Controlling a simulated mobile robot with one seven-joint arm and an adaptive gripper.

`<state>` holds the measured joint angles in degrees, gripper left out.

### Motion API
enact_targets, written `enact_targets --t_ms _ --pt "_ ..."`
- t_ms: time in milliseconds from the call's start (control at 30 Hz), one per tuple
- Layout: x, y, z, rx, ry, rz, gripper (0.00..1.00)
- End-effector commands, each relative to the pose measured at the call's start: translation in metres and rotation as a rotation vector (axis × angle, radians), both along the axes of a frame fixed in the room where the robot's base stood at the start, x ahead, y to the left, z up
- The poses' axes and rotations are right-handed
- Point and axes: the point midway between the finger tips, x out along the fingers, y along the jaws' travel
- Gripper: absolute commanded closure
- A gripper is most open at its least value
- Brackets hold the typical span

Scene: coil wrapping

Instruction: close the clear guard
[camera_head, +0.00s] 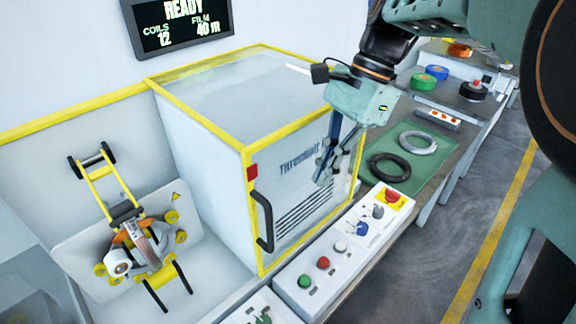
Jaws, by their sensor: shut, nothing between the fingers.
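A yellow-edged box-shaped cover (208,135) with a glassy top stands in the middle; it appears to be the clear guard, though its pale sides do not look see-through from here. A black upright bar handle (264,222) is on its front left edge, with a red block above it. The wrapping unit (140,245) to its left is uncovered in this view. My gripper (322,180) is shut and empty, fingers pointing down, in front of the cover's lettered front face. It is right of the handle and apart from it. Whether the fingers touch the face cannot be told.
A control panel (325,262) with several buttons and knobs runs along the front. A green mat (438,172) with a black coil (390,167) and a grey coil (418,143) lies at right. A display (182,22) reading READY hangs on the wall. My arm fills the upper right.

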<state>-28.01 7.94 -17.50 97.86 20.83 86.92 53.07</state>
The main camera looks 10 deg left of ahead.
Motion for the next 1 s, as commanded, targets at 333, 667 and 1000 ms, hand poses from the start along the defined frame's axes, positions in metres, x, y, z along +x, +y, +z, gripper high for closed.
enact_targets --t_ms 333,667,1000 --pt "-0.008 0.008 -0.018 -0.009 0.009 0.026 1.0" --pt "-0.027 0.026 -0.083 -0.01 0.01 0.026 1.0" --pt "-0.054 0.054 -0.091 -0.008 0.004 0.026 1.0"
